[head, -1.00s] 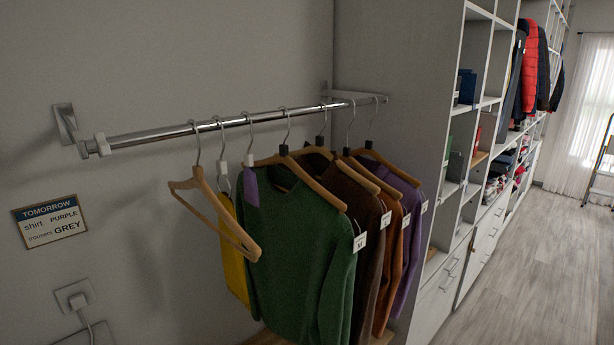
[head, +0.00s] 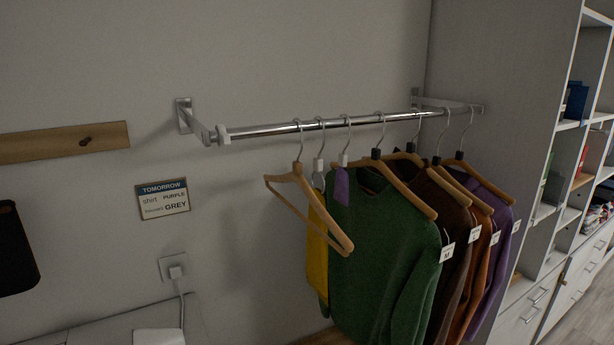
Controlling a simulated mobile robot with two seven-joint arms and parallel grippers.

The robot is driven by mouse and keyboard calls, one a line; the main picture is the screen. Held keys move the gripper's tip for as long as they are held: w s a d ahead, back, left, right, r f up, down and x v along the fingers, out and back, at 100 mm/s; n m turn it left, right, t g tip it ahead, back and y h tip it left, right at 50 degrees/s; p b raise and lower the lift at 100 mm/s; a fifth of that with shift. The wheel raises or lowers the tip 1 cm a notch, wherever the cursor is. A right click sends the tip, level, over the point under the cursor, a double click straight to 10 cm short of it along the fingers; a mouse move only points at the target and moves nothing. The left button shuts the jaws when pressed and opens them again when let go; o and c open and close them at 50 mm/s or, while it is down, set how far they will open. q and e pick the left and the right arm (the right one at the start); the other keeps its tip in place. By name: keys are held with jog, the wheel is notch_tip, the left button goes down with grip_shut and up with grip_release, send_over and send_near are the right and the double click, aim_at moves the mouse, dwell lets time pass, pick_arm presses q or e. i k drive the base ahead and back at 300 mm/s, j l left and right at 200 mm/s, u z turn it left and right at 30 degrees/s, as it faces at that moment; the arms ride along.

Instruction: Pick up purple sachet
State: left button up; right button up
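A small purple sachet (head: 342,187) hangs from the chrome rail (head: 330,123) by a hook with a white clip, in the head view. It sits between a yellow cloth (head: 317,250) on its left and a green sweater (head: 385,255) on its right, overlapping the sweater's shoulder. An empty wooden hanger (head: 305,205) hangs to its left, at the near end of the clothes. A purple sweater (head: 494,255) hangs at the far right of the row. Neither of my grippers shows in this view.
Brown (head: 458,240) and orange (head: 480,250) sweaters hang close behind the green one. White cubby shelving (head: 545,215) stands at the right. A sign (head: 162,199) and a plugged-in socket (head: 173,267) are on the wall. The rail's left end is bare.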

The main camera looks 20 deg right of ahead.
aim_at(340, 194)
jog(key=z, duration=0.9)
jog(key=l, duration=0.3)
jog(key=i+l, duration=0.15)
jog(key=l, duration=0.2)
